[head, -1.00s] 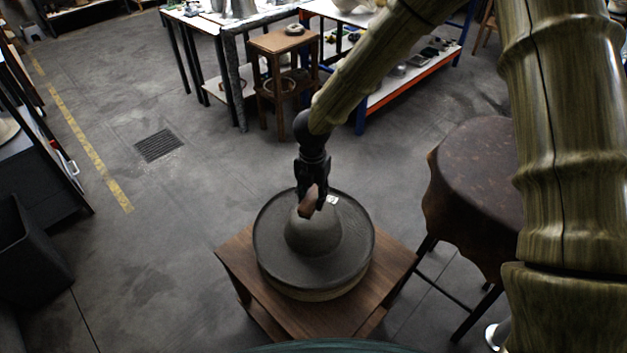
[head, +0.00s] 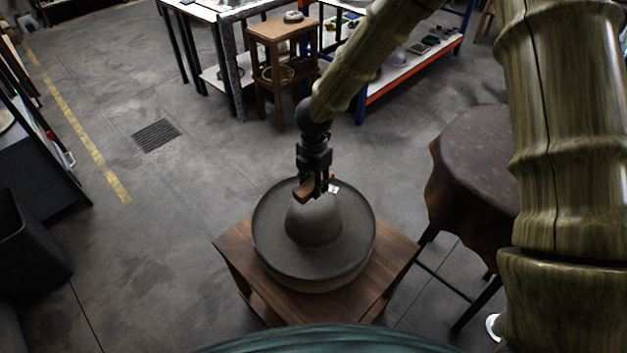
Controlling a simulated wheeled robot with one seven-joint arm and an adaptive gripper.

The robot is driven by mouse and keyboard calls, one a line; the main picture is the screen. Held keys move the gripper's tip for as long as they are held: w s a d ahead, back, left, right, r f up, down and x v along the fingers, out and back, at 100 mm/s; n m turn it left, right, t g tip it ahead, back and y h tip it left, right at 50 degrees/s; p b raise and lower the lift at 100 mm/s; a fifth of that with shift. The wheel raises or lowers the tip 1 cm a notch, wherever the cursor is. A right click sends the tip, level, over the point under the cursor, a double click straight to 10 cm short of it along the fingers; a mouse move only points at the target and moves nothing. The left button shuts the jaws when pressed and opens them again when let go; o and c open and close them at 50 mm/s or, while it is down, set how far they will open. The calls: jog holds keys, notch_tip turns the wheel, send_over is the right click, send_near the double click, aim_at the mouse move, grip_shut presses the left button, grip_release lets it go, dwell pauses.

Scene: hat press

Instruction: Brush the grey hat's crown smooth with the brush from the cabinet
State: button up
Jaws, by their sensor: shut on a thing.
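The grey hat (head: 314,222) has a wide brim and a rounded crown. It rests on a pale round base (head: 313,286) on a small wooden table (head: 383,262). My gripper (head: 312,184) is at the far side of the crown and shut on a brown wooden brush (head: 304,191). The brush is at the crown's top far edge. I cannot tell whether its bristles touch the felt. A small white tag (head: 334,188) shows just right of the gripper, by the far brim.
A round stool with a dark leather cover (head: 477,160) stands close on the right. A wooden stand (head: 283,65) and a workbench with an orange-edged shelf (head: 413,66) are behind. A dark bin (head: 30,240) is at left. Open floor lies between.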

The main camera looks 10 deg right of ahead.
aim_at(308, 208)
jog(key=shift+f+b, duration=1.45)
jog(key=shift+f, duration=1.1)
jog(key=shift+f+b, duration=0.35)
jog(key=shift+f, duration=0.2)
jog(key=shift+a, duration=0.15)
jog(key=shift+s+a, duration=0.6)
jog(key=shift+a, duration=0.25)
jog(key=shift+w+d, duration=0.1)
jog(key=shift+d, duration=0.05)
jog(key=shift+w+d+p, duration=0.2)
jog(key=shift+w+d, duration=0.35)
jog(key=shift+d, duration=0.35)
jog(key=shift+w+d+p, duration=0.2)
jog(key=shift+w+d, duration=0.35)
jog(key=shift+d, duration=0.3)
jog(key=shift+s+a+f, duration=0.1)
jog(key=shift+s+a, duration=0.05)
jog(key=shift+s+a+b, duration=0.25)
jog(key=shift+s+a, duration=0.35)
jog(key=shift+a, duration=0.3)
jog(key=shift+s+a+b, duration=0.25)
jog(key=shift+s+a, duration=0.3)
jog(key=shift+a, duration=0.3)
jog(key=shift+w+d, duration=0.15)
